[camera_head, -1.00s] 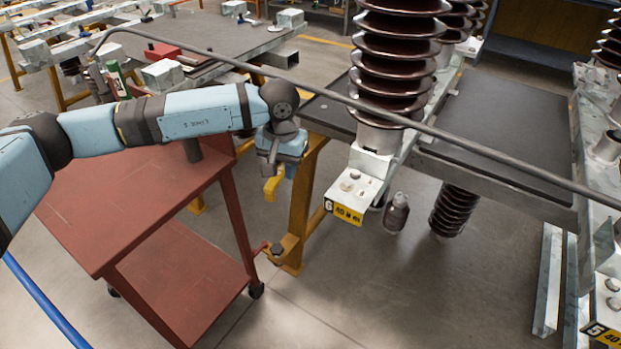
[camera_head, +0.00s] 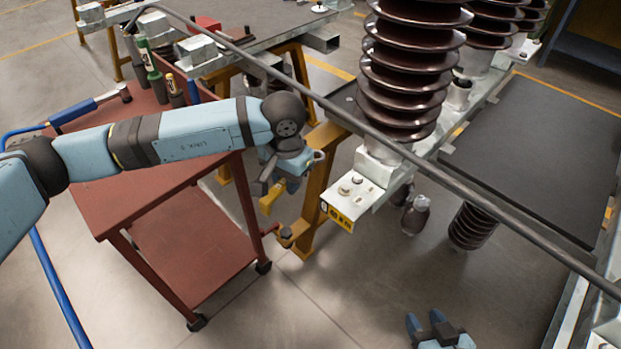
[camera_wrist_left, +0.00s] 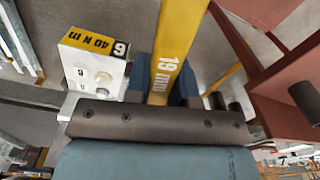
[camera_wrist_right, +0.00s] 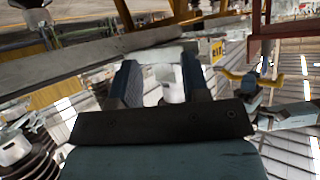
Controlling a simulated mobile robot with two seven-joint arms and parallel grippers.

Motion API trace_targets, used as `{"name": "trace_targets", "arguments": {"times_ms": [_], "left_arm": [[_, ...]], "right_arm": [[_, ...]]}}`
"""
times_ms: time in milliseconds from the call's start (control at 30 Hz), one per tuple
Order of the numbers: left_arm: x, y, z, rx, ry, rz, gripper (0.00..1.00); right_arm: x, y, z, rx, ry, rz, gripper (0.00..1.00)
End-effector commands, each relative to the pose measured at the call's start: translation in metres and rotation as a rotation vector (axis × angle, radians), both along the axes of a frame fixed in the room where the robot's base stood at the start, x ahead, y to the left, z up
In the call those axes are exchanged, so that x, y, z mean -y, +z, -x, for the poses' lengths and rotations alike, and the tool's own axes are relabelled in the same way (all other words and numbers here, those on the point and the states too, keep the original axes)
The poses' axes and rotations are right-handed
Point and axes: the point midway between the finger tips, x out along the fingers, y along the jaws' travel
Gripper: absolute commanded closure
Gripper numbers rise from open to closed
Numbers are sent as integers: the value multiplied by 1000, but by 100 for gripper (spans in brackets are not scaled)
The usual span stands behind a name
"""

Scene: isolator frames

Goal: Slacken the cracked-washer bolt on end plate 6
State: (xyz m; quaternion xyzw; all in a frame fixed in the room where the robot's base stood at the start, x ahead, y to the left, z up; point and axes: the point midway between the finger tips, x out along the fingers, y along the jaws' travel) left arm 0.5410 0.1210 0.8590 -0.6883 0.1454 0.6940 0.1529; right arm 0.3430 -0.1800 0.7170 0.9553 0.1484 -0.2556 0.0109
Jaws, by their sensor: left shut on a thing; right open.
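End plate 6 (camera_head: 366,192) is a pale metal block with a yellow label, below a brown ribbed insulator. It carries two bolt heads (camera_head: 350,184); I cannot tell which washer is cracked. The plate (camera_wrist_left: 92,62) also shows in the left wrist view, with its "6" and "40 N m" label. My left gripper (camera_head: 275,184) is shut on a yellow 19 mm wrench (camera_wrist_left: 174,48), left of the plate and apart from it. The wrench (camera_head: 270,200) partly shows in the head view. My right gripper (camera_head: 425,320) is open at the bottom of the head view; its fingers (camera_wrist_right: 162,78) look empty.
A red trolley (camera_head: 190,225) stands at the left with bottles and a blue-handled tool (camera_head: 90,106) on top. A long grey bar (camera_head: 330,108) crosses diagonally in front of the insulators. A yellow trestle leg (camera_head: 318,180) stands beside the plate.

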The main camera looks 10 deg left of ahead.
Motion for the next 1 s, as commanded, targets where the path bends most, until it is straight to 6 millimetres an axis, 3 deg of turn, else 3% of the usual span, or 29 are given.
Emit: {"name": "trace_targets", "arguments": {"times_ms": [33, 100, 233, 433, 733, 1000], "left_arm": [[19, 9, 10, -2, -62, 5, 100], [37, 11, 20, 1, -127, 8, 100], [54, 13, 30, 4, -193, 12, 100], [57, 2, 32, 3, -205, 13, 100], [57, -26, 33, 2, -203, 14, 100], [57, -26, 32, 6, -204, 12, 100]], "right_arm": [[2, 6, 1, -9, -3, 6, 57], [3, 4, 1, -17, -7, 12, 57], [2, 1, 3, -25, -10, 16, 57], [2, -6, 4, -36, -10, 18, 57], [1, 0, 3, -30, -8, 16, 57], [2, 0, 3, -28, -8, 16, 57]]}}
